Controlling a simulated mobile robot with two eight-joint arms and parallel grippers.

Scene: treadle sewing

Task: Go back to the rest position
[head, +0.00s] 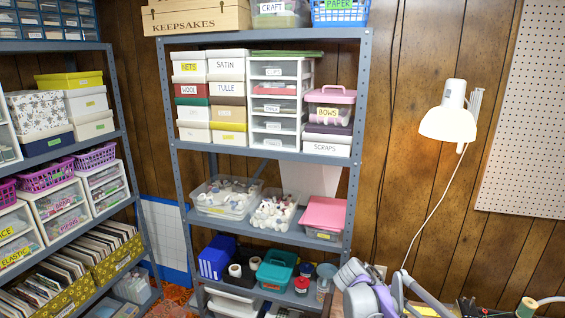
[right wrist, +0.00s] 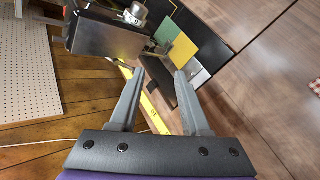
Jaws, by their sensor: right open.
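My right gripper (right wrist: 160,75) is open in the right wrist view. Its two grey fingers stand apart, and nothing is held between them. Beyond the fingertips is a dark compartment holding a green card (right wrist: 181,53) and a yellow card (right wrist: 190,22). A purple and grey part of an arm, seemingly my right arm, shows at the bottom right of the head view. My left gripper is in neither view.
A grey metal shelf unit (head: 270,152) with labelled boxes stands against the wood-panelled wall. A lit white lamp (head: 448,124) is at the right, beside a pegboard (head: 530,120). The wrist view shows a dark metallic machine (right wrist: 108,40), a yellow strip (right wrist: 152,115) and a brown wooden surface (right wrist: 265,60).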

